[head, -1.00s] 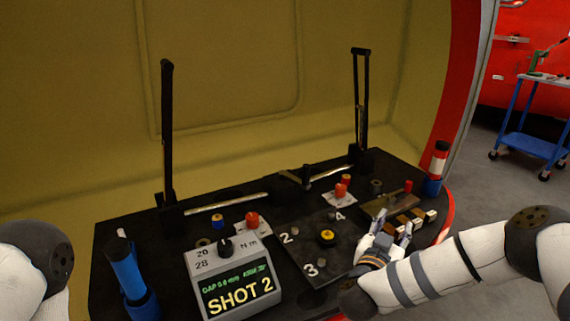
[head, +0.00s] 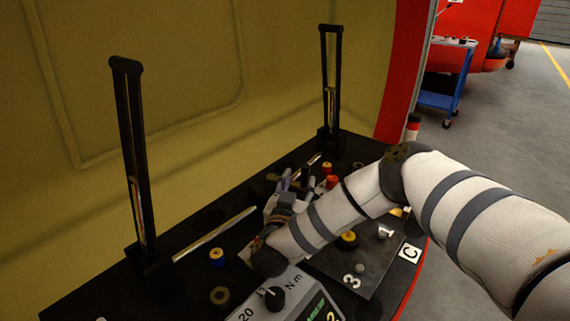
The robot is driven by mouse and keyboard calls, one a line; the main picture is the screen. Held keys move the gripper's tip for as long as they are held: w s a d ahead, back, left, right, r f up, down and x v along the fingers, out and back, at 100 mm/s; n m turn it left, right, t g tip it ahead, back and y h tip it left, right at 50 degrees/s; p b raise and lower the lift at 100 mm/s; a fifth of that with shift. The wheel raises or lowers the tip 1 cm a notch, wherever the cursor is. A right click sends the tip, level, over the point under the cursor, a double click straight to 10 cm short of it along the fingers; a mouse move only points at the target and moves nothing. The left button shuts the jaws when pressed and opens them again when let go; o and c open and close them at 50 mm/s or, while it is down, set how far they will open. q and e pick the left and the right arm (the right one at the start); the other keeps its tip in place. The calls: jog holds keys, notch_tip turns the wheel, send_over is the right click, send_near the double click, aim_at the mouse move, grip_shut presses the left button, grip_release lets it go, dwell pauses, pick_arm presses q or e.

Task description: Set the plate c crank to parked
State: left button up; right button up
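A dark plate (head: 343,275) marked 3 lies at the bench's front right, with a white tag lettered C (head: 410,252) beside it. It carries a yellow-and-black knob (head: 348,240) and a pale metal piece (head: 385,232). I cannot tell which part is the plate c crank. My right gripper (head: 292,180) reaches over the bench, fingers apart, pointing toward the back. It is close to a dark brownish bar (head: 271,177); I cannot tell whether it touches it. My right arm hides part of the plate and bench. My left gripper is out of view.
Two tall black uprights (head: 130,150) and (head: 331,90) stand at the bench's back. Red knobs (head: 332,181) are just right of my gripper.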

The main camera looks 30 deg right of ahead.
aim_at(305, 171)
jog(key=b+x, duration=0.1)
jog(key=x, duration=0.6)
jog(key=shift+s+d+f, duration=0.15)
jog(key=shift+s+f, duration=0.05)
jog(key=shift+w+d+r, duration=0.15)
jog(key=shift+w+d, duration=0.05)
jog(key=shift+w, duration=0.05)
grip_shut()
